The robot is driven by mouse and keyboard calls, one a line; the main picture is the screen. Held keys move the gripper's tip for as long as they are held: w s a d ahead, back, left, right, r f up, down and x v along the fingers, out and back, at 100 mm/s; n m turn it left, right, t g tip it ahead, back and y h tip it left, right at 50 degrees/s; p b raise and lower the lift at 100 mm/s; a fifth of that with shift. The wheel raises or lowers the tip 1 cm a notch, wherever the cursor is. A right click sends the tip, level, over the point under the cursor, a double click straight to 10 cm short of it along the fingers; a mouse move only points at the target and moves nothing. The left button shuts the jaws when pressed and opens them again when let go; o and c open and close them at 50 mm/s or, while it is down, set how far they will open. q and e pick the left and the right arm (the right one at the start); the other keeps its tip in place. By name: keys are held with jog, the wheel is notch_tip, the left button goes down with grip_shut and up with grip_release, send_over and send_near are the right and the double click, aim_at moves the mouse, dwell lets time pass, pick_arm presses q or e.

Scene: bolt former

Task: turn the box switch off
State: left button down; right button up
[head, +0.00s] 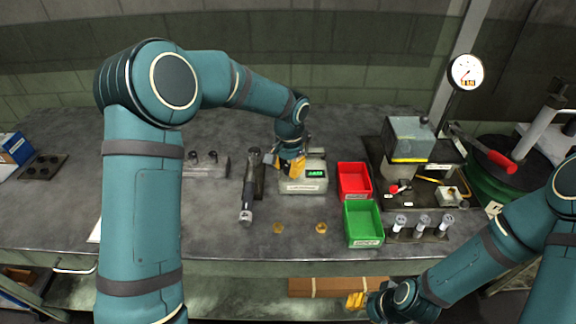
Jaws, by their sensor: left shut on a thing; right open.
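A pale grey box with a lit green display (315,174) stands on the bench in the middle. My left gripper (296,172) is at its left rear part, with yellow fingers pointing down. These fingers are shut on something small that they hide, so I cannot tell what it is. No switch shows clearly on this box. A larger grey box with a yellow lower edge (408,136) stands further right, on a dark base with a small red knob (394,189). My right gripper (356,301) is open and empty, low in front of the bench edge.
Right of the display box are a red bin (354,181) and a green bin (363,222). A dark tool (248,188) lies to its left, and two brass pieces (321,228) lie in front. A red-handled lever (497,160) is at the right.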

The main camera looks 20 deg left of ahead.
aim_at(288, 168)
pick_arm(q)
jog(key=m+p, duration=0.2)
jog(key=m, duration=0.1)
jog(key=shift+m, duration=0.4)
jog(key=shift+s+m+p, duration=0.1)
jog(key=shift+m+p, duration=0.8)
jog(key=shift+m, duration=1.1)
jog(key=shift+f, duration=0.1)
jog(key=c, duration=0.7)
grip_release()
notch_tip(288, 168, up, 12)
jog(key=shift+s+r, duration=0.1)
jog(key=shift+s, duration=0.05)
